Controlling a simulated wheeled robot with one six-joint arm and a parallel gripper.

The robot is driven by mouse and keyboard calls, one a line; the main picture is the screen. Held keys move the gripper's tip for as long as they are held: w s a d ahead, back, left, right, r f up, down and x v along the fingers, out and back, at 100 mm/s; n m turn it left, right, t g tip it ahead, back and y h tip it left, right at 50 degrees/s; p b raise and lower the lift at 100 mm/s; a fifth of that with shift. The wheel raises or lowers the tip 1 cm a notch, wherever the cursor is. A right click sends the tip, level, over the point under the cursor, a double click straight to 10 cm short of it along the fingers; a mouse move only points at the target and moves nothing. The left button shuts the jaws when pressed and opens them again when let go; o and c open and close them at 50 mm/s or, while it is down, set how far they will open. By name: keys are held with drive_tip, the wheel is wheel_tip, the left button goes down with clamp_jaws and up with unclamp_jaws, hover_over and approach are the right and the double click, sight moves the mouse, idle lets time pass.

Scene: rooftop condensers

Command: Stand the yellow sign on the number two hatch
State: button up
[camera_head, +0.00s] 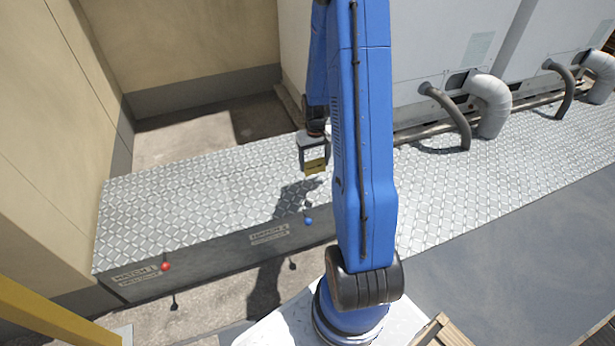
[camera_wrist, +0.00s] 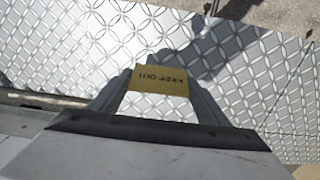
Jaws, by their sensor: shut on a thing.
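A yellow sign (camera_head: 315,166) hangs at the end of my arm in the head view. Another label (camera_head: 135,274), seemingly "HATCH 1", has a red knob (camera_head: 166,267) at left. My arm hides part of the plate.
A beige wall (camera_head: 40,130) stands at left. Pale condenser cabinets (camera_head: 440,50) stand behind, with curved grey pipes (camera_head: 490,105) coming down near the plate's back edge at right. The plate top is clear left of my gripper.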

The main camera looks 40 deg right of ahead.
drive_tip(key=shift+f, duration=3.3)
drive_tip(key=shift+f, duration=0.15)
drive_tip(key=o, duration=1)
drive_tip(key=shift+o, duration=0.2)
